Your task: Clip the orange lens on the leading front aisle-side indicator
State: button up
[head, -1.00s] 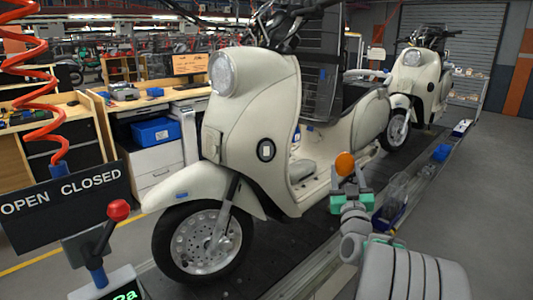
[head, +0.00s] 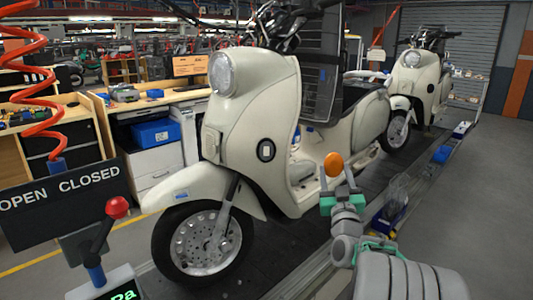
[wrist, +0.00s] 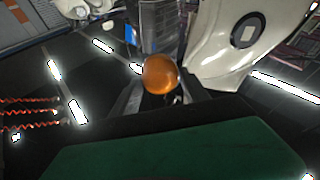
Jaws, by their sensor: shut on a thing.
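The orange lens (head: 333,164) is a round dome held upright at the tips of my gripper (head: 339,182). My gripper is shut on it. The lens also shows in the wrist view (wrist: 160,74), between the two fingers. The leading cream scooter (head: 255,95) stands at the centre of the head view. On its front shield is a round black-rimmed indicator seat (head: 265,150) with a pale centre and no lens on it. The seat also shows at the upper right of the wrist view (wrist: 243,34). The lens is apart from it, to its right in the head view.
A second cream scooter (head: 413,75) stands behind on the dark slat conveyor (head: 295,238). A red-knobbed lever (head: 117,208) and an OPEN CLOSED sign (head: 65,195) stand at the front left. A red coiled hose (head: 50,98) hangs there. The aisle floor at right is clear.

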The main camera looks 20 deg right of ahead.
jog(key=w+a+n+t+y+b, duration=0.1)
jog(key=w+a+n+y, duration=0.1)
jog(key=a, duration=1.4)
jog(key=shift+w+a+n+t+y, duration=0.3)
jog(key=shift+w+y, duration=0.6)
jog(key=shift+y, duration=0.5)
dwell(1.9)
jog(key=shift+w, duration=0.1)
jog(key=shift+w+d+b, duration=0.1)
jog(key=shift+w+b, duration=0.25)
jog(key=shift+b, duration=0.1)
jog(key=shift+w, duration=0.15)
dwell(0.3)
jog(key=shift+w+d+b, duration=0.15)
jog(key=shift+w+b, duration=0.05)
jog(key=shift+b, duration=0.2)
jog(key=shift+w+f, duration=0.1)
jog(key=shift+w, duration=0.05)
jog(key=shift+w+d+b, duration=0.1)
jog(key=shift+w+b, duration=0.15)
jog(key=shift+b, duration=0.15)
jog(key=shift+w, duration=0.1)
